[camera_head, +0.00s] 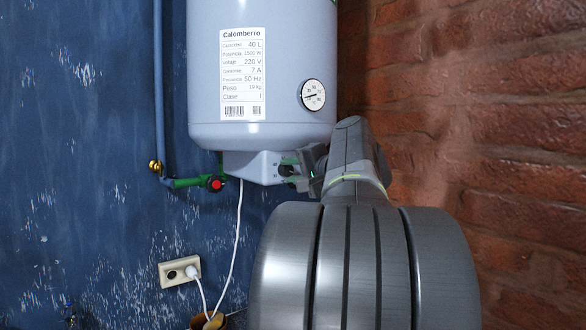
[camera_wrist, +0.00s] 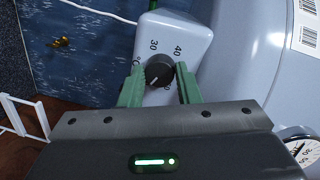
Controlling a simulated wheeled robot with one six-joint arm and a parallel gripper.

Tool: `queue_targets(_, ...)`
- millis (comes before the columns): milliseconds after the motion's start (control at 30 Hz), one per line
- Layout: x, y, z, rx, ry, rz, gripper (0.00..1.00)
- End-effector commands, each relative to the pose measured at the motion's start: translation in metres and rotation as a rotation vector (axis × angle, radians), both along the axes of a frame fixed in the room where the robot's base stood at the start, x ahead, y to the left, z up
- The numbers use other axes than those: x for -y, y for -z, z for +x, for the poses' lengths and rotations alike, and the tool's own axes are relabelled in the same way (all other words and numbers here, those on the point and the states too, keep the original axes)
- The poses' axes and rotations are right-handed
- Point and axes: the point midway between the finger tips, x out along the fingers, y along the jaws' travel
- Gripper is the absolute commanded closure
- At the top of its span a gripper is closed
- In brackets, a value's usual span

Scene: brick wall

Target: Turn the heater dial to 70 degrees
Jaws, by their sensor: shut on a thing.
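The heater dial (camera_wrist: 159,72) is a round black knob with a white pointer line, on a pale box. The numbers 30 and 40 show beside it; other marks are partly hidden. In the wrist view the pointer slants toward the lower left. My gripper (camera_wrist: 160,82) has its two green fingers on either side of the dial, shut on it. In the head view my gripper (camera_head: 287,170) reaches the box under the heater tank (camera_head: 262,135) from the right. The dial is mostly hidden there.
A round gauge (camera_head: 313,95) is on the tank above my gripper. A green pipe with a red valve (camera_head: 215,184) lies left of the box. A white cable (camera_head: 238,230) hangs below to a wall socket (camera_head: 176,272). A brick wall (camera_head: 490,150) stands close on the right.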

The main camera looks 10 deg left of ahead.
Motion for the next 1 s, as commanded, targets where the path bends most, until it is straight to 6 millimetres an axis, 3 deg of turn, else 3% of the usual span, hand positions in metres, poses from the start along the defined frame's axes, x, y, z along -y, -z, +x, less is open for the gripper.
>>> queue_targets(667, 0.0002, 0.0006, 0.0002, -0.043, 0.0, 0.043, 0.93)
queue_targets(700, 0.0002, 0.0006, 0.0002, -0.043, 0.0, 0.043, 0.64)
queue_targets(767, 0.0002, 0.0006, 0.0002, -0.043, 0.0, 0.043, 0.52)
queue_targets(800, 0.0001, 0.0006, 0.0002, -0.043, 0.0, 0.043, 0.48)
queue_targets(1000, 0.0001, 0.0004, 0.0002, -0.042, 0.0, 0.042, 0.48)
